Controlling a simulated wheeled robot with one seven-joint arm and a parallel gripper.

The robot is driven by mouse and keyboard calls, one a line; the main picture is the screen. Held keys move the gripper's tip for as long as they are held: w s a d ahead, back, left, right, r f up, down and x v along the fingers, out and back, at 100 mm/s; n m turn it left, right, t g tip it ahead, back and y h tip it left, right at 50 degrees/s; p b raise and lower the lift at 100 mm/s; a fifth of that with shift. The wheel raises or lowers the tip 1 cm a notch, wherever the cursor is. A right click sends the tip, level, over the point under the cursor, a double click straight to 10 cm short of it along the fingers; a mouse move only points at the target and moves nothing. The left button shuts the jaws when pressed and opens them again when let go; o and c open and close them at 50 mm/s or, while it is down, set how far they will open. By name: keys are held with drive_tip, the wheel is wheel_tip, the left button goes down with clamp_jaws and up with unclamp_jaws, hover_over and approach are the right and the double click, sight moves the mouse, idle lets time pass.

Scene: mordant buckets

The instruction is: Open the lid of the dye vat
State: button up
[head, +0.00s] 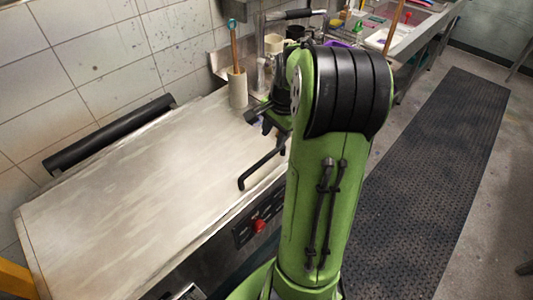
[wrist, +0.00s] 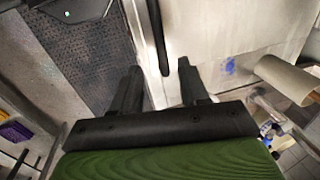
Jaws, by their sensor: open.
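The dye vat's lid (head: 135,190) is a wide, flat pale metal plate, lying shut. It also shows in the wrist view (wrist: 225,25). A black bar handle (head: 258,170) runs along its front right edge. In the wrist view the handle (wrist: 157,35) extends from the top edge down to the space between my fingertips. My gripper (wrist: 158,80) is open, one finger on each side of the handle's near end; I cannot tell whether either touches it. In the head view my gripper (head: 266,117) is partly hidden behind my green arm, above the lid's right end.
A control panel with a red knob (head: 259,225) is on the vat's front. A black roller-like bar (head: 110,133) lies along the back by the tiled wall. A pale cylinder holding a stick (head: 238,90) stands at the lid's far end. A dark floor mat (head: 440,170) lies to the right.

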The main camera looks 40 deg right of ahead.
sight(268, 155)
drive_tip(key=f, duration=0.3)
drive_tip(key=w+f+b, duration=0.1)
drive_tip(key=f, duration=0.2)
drive_tip(key=w+f, duration=0.1)
drive_tip(key=f, duration=0.2)
drive_tip(key=shift+f+b, duration=0.1)
drive_tip(key=shift+b, duration=0.2)
drive_tip(key=shift+s, duration=0.1)
drive_tip(key=shift+c, duration=0.3)
clamp_jaws()
